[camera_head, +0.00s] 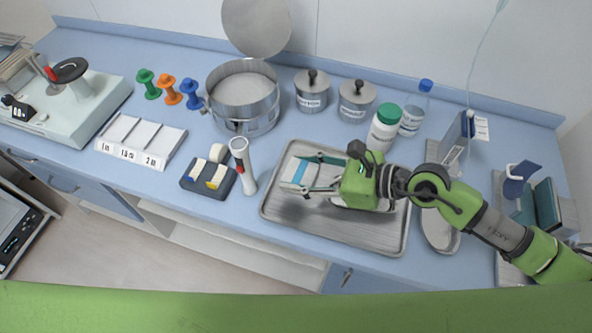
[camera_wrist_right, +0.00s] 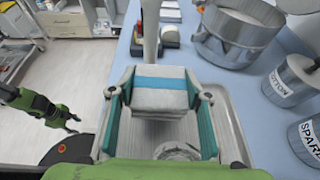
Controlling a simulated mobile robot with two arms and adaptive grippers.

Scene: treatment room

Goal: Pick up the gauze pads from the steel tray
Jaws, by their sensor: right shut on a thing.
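The gauze pads, a white stack with a blue band (camera_head: 297,172), are at the left part of the steel tray (camera_head: 335,232). My right gripper (camera_head: 299,173) reaches in from the right and is shut on the stack, a teal finger on each side. In the right wrist view, the gauze pads (camera_wrist_right: 160,92) sit level between the fingertips (camera_wrist_right: 160,88); whether they touch the tray is unclear.
A white tube with a red mark (camera_head: 243,166) stands just left of the tray. A dark holder (camera_head: 208,180) is farther left. A white bottle with a green cap (camera_head: 382,128), steel canisters (camera_head: 311,92) and a steel drum (camera_head: 244,98) stand behind. A round clear dish (camera_wrist_right: 178,151) lies in the tray.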

